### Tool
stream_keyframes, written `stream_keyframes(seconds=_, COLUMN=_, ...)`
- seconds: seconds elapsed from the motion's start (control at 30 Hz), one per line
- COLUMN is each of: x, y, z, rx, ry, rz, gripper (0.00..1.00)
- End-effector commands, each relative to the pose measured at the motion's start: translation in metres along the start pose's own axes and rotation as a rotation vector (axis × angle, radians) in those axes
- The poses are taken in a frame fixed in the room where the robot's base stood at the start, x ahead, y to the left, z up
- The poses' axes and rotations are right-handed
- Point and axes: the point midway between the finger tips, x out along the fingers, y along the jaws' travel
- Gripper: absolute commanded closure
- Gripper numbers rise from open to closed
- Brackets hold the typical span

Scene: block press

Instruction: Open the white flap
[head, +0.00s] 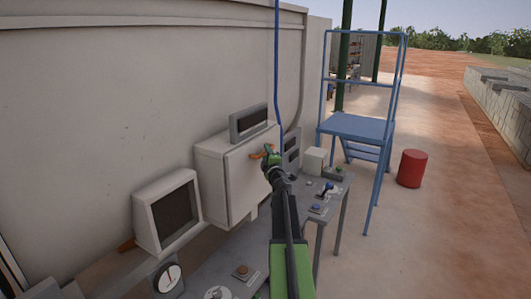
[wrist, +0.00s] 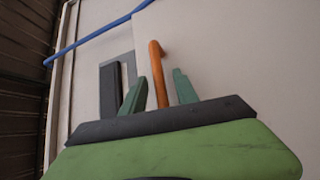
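The white flap (head: 235,188) is the front of a white box on the wall, and it looks closed. Its orange handle (head: 257,155) sticks out near the upper right edge. My gripper (head: 271,160) is at the handle in the head view. In the wrist view, the flap (wrist: 225,50) fills the upper right. The fingers of my gripper (wrist: 160,75) are open, with the orange handle (wrist: 156,60) between them. Gaps show on both sides of the handle. The handle's lower end is hidden behind the gripper body.
A monitor (head: 173,213) stands left of the box. A desk (head: 245,265) with buttons and a gauge (head: 168,278) runs below. A blue pipe (head: 277,70) comes down the wall. A blue step stand (head: 360,127) and red drum (head: 412,168) stand right; open ground lies beyond.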

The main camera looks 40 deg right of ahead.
Motion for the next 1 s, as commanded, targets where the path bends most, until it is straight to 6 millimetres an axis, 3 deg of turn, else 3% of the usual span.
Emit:
stream_keyframes(seconds=0.37, x=0.0071, y=-0.0002, z=-0.0007, rx=0.000, ry=0.001, rz=0.000, gripper=0.65)
stream_keyframes(seconds=0.63, x=0.0071, y=-0.0003, z=-0.0012, rx=0.000, ry=0.001, rz=0.000, gripper=1.00)
stream_keyframes(seconds=1.0, x=0.0071, y=-0.0003, z=-0.0018, rx=0.000, ry=0.002, rz=0.000, gripper=1.00)
